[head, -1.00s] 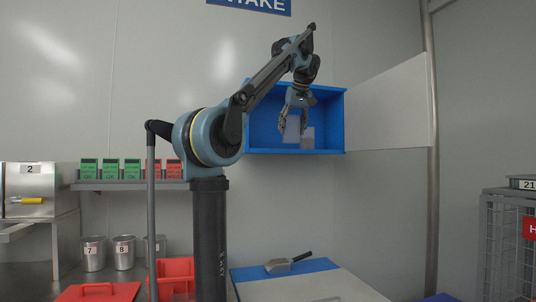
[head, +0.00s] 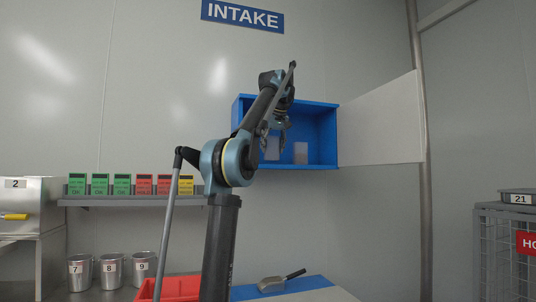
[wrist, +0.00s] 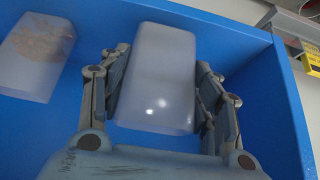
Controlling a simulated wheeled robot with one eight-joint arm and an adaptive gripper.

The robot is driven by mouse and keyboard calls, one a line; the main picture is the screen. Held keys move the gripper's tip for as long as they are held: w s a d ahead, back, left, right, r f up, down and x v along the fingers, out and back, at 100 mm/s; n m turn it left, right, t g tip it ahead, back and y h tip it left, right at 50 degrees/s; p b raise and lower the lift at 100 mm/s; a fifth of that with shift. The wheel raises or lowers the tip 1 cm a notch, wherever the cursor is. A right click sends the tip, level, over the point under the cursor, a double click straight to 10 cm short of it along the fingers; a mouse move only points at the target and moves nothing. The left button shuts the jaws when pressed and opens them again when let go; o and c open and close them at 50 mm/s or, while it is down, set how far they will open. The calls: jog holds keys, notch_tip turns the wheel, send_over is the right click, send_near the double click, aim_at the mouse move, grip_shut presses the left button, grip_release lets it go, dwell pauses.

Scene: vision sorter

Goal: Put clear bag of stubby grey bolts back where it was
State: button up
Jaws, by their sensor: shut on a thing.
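My gripper (head: 273,134) is inside the blue open-fronted box (head: 322,166) on the wall. In the wrist view, its two fingers (wrist: 157,100) are shut on the sides of a pale, translucent bag (wrist: 158,80). That bag shows in the head view (head: 271,149) at the box's left-middle. Its contents are too cloudy to tell, so I cannot confirm grey bolts. A second clear bag (wrist: 36,52) with brownish contents stands apart from it; it also shows in the head view (head: 300,153), to the right. I cannot tell whether the held bag touches the box floor.
A shelf (head: 130,200) with several green, red and yellow cards (head: 143,184) is lower left. Below are metal cups (head: 111,272), a red bin (head: 180,288) and a scoop (head: 275,284).

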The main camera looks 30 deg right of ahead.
aim_at(272, 137)
jog(key=shift+w+d, duration=0.25)
jog(key=shift+w, duration=0.75)
jog(key=shift+w+d, duration=0.25)
jog(key=shift+w, duration=0.75)
jog(key=shift+f, duration=0.8)
jog(key=o, duration=1.2)
jog(key=shift+o, duration=0.2)
jog(key=shift+s, duration=0.1)
jog(key=shift+r, duration=0.1)
jog(key=shift+v, duration=3.05)
jog(key=shift+s+a+r, duration=0.15)
jog(key=shift+s+r, duration=0.2)
jog(key=shift+r, duration=0.05)
